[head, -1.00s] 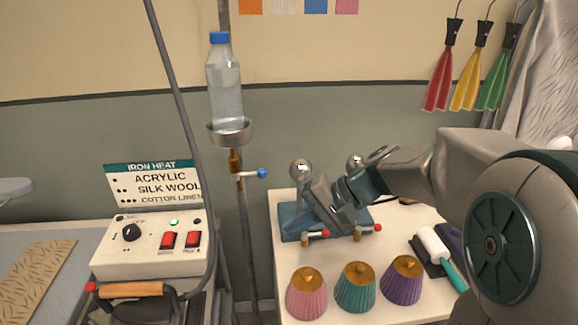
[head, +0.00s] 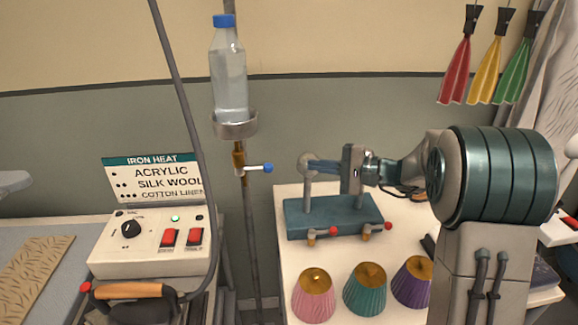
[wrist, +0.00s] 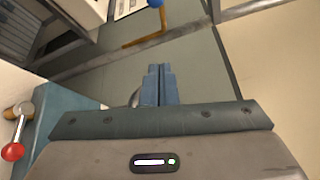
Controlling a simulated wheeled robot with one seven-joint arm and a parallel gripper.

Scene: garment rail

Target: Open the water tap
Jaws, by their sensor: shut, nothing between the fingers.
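The water tap with a blue-ended lever (head: 266,168) is on the brass fitting below the water bottle (head: 229,80), on a thin upright pole. The lever points right. My gripper (head: 309,164) is to the right of the tap, apart from it, above the teal block. Its fingers are together, empty and point left. In the wrist view the shut fingers (wrist: 158,70) point up the picture. The blue lever end (wrist: 155,3) shows at the top edge, with the brass pipe (wrist: 146,40) below it.
The teal block (head: 345,216) with two red-handled valves stands on the white table, near several pleated cones (head: 314,295). The iron control box (head: 155,243) is at left. A grey cable hangs left of the bottle. Space between gripper and tap looks clear.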

